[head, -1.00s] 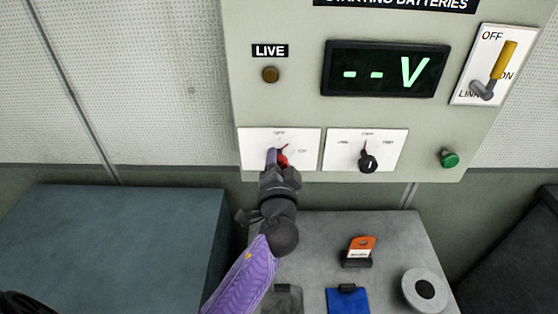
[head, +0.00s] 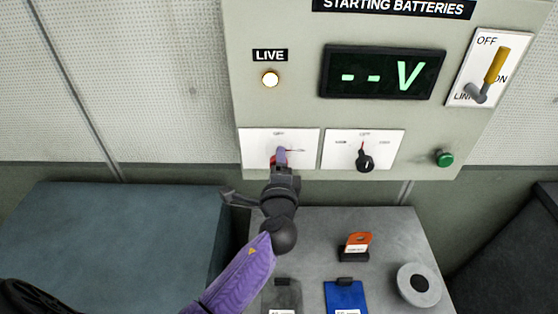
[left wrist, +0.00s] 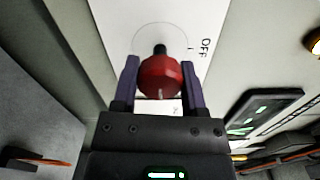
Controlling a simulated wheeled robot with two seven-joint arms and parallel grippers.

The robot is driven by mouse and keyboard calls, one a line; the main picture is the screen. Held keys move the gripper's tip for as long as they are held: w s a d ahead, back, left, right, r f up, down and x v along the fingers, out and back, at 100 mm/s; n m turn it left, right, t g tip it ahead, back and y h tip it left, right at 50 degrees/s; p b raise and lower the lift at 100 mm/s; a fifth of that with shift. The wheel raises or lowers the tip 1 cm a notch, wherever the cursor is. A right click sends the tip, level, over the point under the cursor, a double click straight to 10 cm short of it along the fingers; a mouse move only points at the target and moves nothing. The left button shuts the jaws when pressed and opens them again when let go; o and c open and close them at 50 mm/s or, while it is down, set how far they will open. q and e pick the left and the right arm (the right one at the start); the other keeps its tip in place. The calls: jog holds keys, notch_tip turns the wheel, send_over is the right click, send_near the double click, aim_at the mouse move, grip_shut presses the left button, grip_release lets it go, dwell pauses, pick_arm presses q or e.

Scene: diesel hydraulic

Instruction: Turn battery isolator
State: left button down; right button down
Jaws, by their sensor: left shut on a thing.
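The battery isolator is a red knob (left wrist: 161,77) on a white plate (head: 254,148) at the lower left of the grey panel. My left gripper (head: 280,158) reaches up to it and hides most of it in the head view. In the left wrist view my left gripper (left wrist: 160,82) has its two purple fingers on either side of the red knob, shut on it. The word OFF is on the plate to the right of the knob there. The LIVE lamp (head: 270,79) above the plate glows. My right gripper is not in view.
The panel also carries a display (head: 382,72) reading "-- V", a black selector knob (head: 365,161), a green button (head: 444,158) and a yellow-handled lever (head: 496,66). Below stands a grey surface (head: 310,225) with an orange-topped item (head: 357,243), a blue item (head: 346,297) and a round disc (head: 418,285).

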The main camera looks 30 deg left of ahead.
pick_arm(q)
jog(key=shift+m, duration=0.4)
jog(key=shift+c, duration=0.7)
grip_release()
jog(key=shift+s, duration=0.1)
jog(key=v, duration=0.9)
jog(key=shift+s+d, duration=0.2)
jog(key=shift+s, duration=0.15)
